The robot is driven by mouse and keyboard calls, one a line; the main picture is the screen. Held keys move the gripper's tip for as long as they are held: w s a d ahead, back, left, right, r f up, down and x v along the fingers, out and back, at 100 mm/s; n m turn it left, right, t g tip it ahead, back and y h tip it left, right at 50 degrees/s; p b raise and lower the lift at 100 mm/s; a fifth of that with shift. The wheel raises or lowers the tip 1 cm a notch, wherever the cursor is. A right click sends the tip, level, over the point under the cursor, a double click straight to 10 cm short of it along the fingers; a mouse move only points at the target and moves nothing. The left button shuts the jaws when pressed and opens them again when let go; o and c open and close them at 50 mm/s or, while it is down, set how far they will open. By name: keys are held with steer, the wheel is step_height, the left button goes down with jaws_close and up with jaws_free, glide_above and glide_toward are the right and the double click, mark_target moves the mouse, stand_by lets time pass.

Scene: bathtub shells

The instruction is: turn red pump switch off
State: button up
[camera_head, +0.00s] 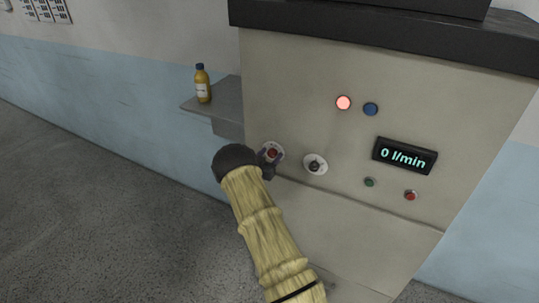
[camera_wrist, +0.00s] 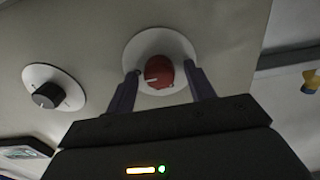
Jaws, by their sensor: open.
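The red pump switch (camera_wrist: 159,72) is a round red knob with a white pointer line on a white disc. In the wrist view it sits between the two fingers of my gripper (camera_wrist: 160,84), which are open with one on each side. I cannot tell whether the fingers touch it. In the head view the red switch (camera_head: 272,153) is partly hidden by my gripper (camera_head: 268,165). A red lamp (camera_head: 343,102) glows on the panel above, beside a dark blue lamp (camera_head: 371,109).
A black knob (camera_head: 315,165) on a white disc sits right of the red switch. The display (camera_head: 405,156) reads 0 l/min, with a green button (camera_head: 369,182) and a red button (camera_head: 410,195) below. A yellow bottle (camera_head: 202,84) stands on a grey shelf (camera_head: 222,105) at left.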

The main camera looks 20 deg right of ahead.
steer(key=c, duration=1)
steer(key=shift+f+n+b, duration=0.15)
steer(key=shift+n+b, duration=0.35)
steer(key=shift+b, duration=0.2)
steer(key=n+b, duration=0.2)
steer(key=b, duration=0.1)
steer(key=shift+f+n, duration=0.1)
steer(key=shift+n, duration=0.3)
steer(key=n+b, duration=0.2)
steer(key=n, duration=0.2)
steer(key=shift+a, duration=0.1)
steer(key=n+b, duration=0.1)
steer(key=n, duration=0.9)
